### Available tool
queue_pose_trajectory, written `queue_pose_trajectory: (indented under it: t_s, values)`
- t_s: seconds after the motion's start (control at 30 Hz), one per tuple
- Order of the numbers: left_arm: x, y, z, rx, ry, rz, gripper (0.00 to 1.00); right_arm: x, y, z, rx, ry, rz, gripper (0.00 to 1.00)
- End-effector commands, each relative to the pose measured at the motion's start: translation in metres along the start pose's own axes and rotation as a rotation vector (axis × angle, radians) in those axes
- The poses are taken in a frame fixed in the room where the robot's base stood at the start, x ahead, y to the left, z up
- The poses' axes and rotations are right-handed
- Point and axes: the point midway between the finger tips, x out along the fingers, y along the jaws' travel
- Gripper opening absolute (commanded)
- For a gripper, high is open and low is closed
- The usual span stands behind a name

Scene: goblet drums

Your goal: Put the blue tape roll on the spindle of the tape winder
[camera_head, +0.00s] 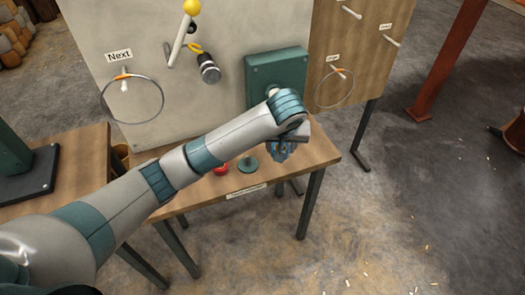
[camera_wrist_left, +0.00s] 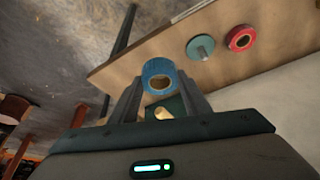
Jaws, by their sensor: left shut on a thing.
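My left gripper (camera_head: 284,147) is over the right part of the wooden table and shut on the blue tape roll. In the left wrist view the blue tape roll (camera_wrist_left: 154,67) sits between the two fingertips, its hole showing. In the head view the roll is mostly hidden by the gripper. The tape winder (camera_head: 268,68) is a dark green box on the upright grey board. A pale, brassy spindle (camera_wrist_left: 163,114) shows between the fingers in the left wrist view, in front of dark green. The roll and spindle appear apart. My right gripper is not in view.
A red tape roll (camera_head: 221,169) and a green round stand with a peg (camera_head: 247,165) are on the wooden table (camera_head: 318,152). Wire hoops hang from pegs on the grey board (camera_head: 225,38) and the brown board (camera_head: 362,40). Open floor lies at the lower right.

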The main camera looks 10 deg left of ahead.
Motion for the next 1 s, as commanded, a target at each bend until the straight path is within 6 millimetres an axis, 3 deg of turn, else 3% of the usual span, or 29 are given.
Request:
queue_pose_trajectory:
  t_s: [0.57, 1.0]
  values:
    - [0.003, -0.009, 0.002, -0.014, 0.000, -0.006, 0.20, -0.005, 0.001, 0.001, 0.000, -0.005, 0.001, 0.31]
    - [0.052, -0.078, -0.007, -0.014, -0.001, -0.009, 0.20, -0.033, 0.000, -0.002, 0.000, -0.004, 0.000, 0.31]
